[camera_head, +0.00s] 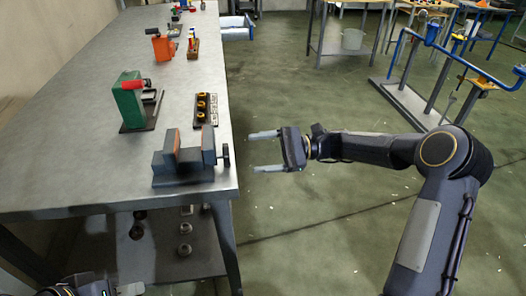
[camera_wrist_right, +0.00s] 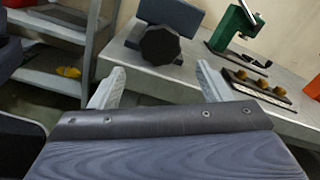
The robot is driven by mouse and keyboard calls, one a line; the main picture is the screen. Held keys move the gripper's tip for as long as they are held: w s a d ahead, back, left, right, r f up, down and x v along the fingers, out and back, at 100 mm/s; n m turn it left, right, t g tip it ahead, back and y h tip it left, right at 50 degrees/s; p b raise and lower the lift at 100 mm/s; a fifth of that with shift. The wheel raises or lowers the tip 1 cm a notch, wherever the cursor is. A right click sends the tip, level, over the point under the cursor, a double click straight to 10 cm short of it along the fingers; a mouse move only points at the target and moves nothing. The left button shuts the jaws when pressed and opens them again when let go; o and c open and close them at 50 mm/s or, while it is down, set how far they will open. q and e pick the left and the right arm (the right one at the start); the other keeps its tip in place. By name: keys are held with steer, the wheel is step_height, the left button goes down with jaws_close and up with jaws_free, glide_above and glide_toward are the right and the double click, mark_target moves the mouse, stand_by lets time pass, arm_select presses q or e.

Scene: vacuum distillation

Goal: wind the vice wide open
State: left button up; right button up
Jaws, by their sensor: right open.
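The vice (camera_head: 184,160) is a dark grey block with upright jaws and reddish-brown jaw faces, near the table's right edge. Its jaws stand apart with a gap between them. Its dark knob (camera_head: 226,155) is on the right side, facing my right gripper (camera_head: 266,151). My right gripper is open and empty, off the table edge, a short way right of the knob. In the right wrist view the black faceted knob (camera_wrist_right: 160,45) shows ahead, between the two pale fingers (camera_wrist_right: 157,85) but beyond them. My left gripper (camera_head: 130,290) only peeks in at the bottom left; its jaws are unclear.
On the metal table (camera_head: 70,170), a green press (camera_head: 131,103) and a strip with yellow parts (camera_head: 205,108) stand behind the vice. An orange device (camera_head: 161,46) is further back. A lower shelf (camera_head: 180,255) holds small parts. The floor right of the table is clear near my gripper.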

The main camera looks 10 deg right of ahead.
steer(key=shift+d, duration=0.1)
arm_select(q)
steer(key=shift+r, duration=0.1)
arm_select(e)
steer(key=d, duration=0.7)
steer(key=shift+d, duration=0.35)
